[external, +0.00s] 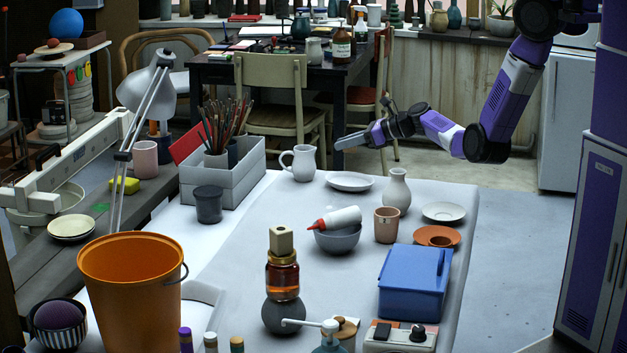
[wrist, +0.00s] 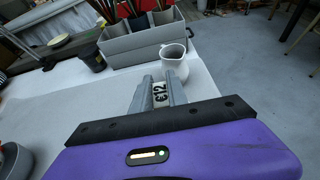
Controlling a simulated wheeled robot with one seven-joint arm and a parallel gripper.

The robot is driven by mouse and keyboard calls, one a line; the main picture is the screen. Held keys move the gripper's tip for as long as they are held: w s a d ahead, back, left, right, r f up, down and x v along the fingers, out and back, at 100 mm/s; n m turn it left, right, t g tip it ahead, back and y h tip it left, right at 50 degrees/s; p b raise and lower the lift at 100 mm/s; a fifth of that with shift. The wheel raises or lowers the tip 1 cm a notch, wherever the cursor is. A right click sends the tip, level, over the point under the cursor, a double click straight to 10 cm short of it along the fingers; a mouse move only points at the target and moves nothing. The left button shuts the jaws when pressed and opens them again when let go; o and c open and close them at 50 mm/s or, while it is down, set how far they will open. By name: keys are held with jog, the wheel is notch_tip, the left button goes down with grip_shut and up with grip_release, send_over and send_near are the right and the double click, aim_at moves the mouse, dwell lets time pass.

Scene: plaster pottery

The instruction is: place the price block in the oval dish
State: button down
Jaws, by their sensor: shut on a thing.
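My gripper (external: 345,142) is above the far end of the white table, pointing left. In the wrist view my gripper (wrist: 157,84) is shut on the price block (wrist: 159,94), a small white block with dark price marks, held between the two grey fingers. The block is too small to make out in the external view. A shallow white dish (external: 350,181), possibly the oval dish, lies on the table below my gripper, apart from it. Whether it is truly oval I cannot tell. It does not show in the wrist view.
A white pitcher (external: 301,163) stands left of the dish and a pale vase (external: 397,192) right of it. A grey divided box (external: 228,178) holds brushes. A round saucer (external: 443,212), a terracotta cup (external: 387,225) and a grey bowl (external: 337,241) stand nearer the camera.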

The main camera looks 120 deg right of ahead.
aim_at(345, 151)
jog(key=shift+f+b, duration=5.3)
jog(key=shift+b, duration=0.2)
jog(key=c, duration=1.2)
grip_release()
jog(key=shift+c, duration=0.2)
notch_tip(345, 151, up, 7)
jog(key=p, duration=0.8)
jog(key=shift+r, duration=0.2)
jog(key=shift+f, duration=0.15)
